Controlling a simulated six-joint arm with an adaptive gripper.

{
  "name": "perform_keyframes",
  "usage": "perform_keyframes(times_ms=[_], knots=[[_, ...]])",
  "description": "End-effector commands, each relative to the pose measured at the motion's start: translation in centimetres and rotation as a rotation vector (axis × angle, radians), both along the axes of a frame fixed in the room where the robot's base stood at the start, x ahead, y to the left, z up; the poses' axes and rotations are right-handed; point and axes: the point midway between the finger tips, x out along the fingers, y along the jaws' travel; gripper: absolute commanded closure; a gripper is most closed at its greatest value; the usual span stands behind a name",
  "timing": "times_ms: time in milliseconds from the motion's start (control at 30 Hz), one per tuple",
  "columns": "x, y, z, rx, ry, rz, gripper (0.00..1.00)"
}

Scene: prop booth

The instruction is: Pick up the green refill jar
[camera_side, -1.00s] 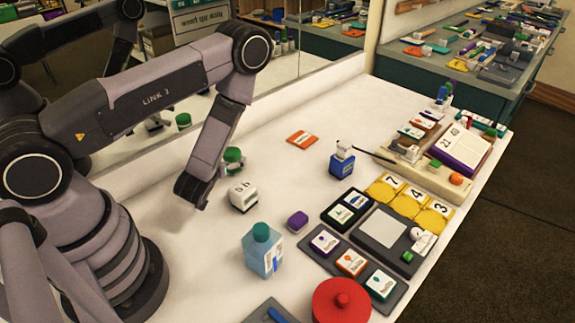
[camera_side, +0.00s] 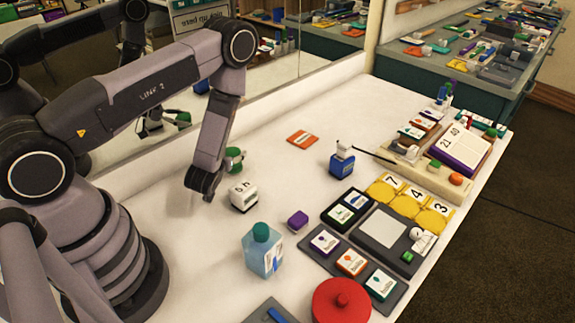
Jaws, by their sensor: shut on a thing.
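The green refill jar (camera_side: 235,155) has a green lid and a paler body. In the side view it shows just to the right of my wrist, partly hidden behind it. My gripper (camera_side: 204,188) is dark and low over the white table, at the lower left of the jar. I cannot tell whether the jar is clear of the table.
A white block with dark marks (camera_side: 243,196) stands close to the right of my gripper. A blue bottle (camera_side: 263,252) stands nearer the camera. A mirror (camera_side: 275,60) runs behind the table. The table around the orange card (camera_side: 302,137) is clear.

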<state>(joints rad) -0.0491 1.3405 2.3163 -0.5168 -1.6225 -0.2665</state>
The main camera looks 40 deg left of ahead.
Motion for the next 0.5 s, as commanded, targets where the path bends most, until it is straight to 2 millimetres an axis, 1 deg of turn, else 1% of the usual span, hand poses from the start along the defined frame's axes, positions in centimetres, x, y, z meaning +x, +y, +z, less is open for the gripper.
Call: perform_keyframes(times_ms=[33, 100, 367, 500], knots=[[0.0, 0.0, 0.0, 0.0, 0.0, 0.0, 0.77], [0.0, 0.0, 0.0, 0.0, 0.0, 0.0, 0.86], [0.0, 0.0, 0.2, 0.001, -0.001, 0.0, 0.87], [0.1, 0.0, 1.1, 0.0, -0.002, 0.0, 0.87]])
